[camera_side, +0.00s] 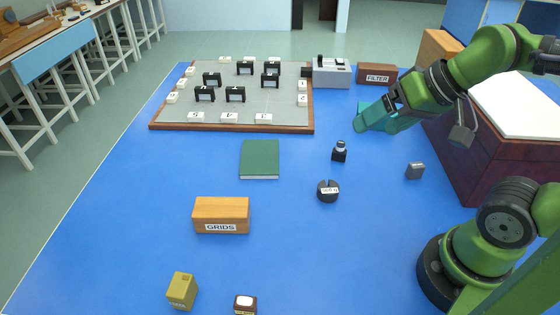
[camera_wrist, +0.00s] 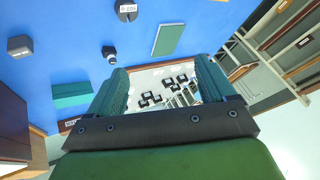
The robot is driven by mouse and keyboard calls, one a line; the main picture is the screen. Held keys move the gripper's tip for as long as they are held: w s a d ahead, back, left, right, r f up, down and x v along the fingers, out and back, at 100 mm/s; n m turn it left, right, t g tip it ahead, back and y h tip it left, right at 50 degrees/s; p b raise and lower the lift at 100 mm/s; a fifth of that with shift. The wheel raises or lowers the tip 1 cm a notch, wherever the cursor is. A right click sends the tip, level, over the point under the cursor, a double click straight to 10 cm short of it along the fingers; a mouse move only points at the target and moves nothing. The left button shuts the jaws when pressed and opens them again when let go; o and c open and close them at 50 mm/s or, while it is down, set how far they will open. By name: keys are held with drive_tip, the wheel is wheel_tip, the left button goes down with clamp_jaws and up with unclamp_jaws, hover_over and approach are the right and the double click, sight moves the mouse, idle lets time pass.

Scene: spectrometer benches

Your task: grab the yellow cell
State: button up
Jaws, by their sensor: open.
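No thing that I can surely call a yellow cell shows in either view. The only small yellowish thing is a mustard block (camera_side: 182,291) with a dark label and a mark on top, at the front left of the blue table in the side view. My gripper (camera_side: 380,118) hangs at the back right of the table, far from that block. In the wrist view my gripper (camera_wrist: 162,80) is open, with its teal fingers wide apart and nothing held between them. The board (camera_wrist: 183,70) with black holders shows beyond the fingers.
The board (camera_side: 225,122) carries black holders and white tags. A grey instrument (camera_side: 330,77) and a FILTER box (camera_side: 377,74) stand behind.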

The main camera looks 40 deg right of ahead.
drive_tip(key=w+a+f+n+g, duration=0.1)
drive_tip(key=a+f, duration=0.1)
drive_tip(key=a, duration=0.1)
drive_tip(key=n+g+h, duration=0.2)
drive_tip(key=n+g, duration=0.4)
drive_tip(key=n, duration=0.5)
hover_over(179, 284)
wheel_tip(179, 284, down, 5)
wheel_tip(179, 284, down, 11)
drive_tip(key=shift+d+f, duration=0.1)
drive_tip(key=shift+f, duration=2.75)
drive_tip(key=c, duration=1.1)
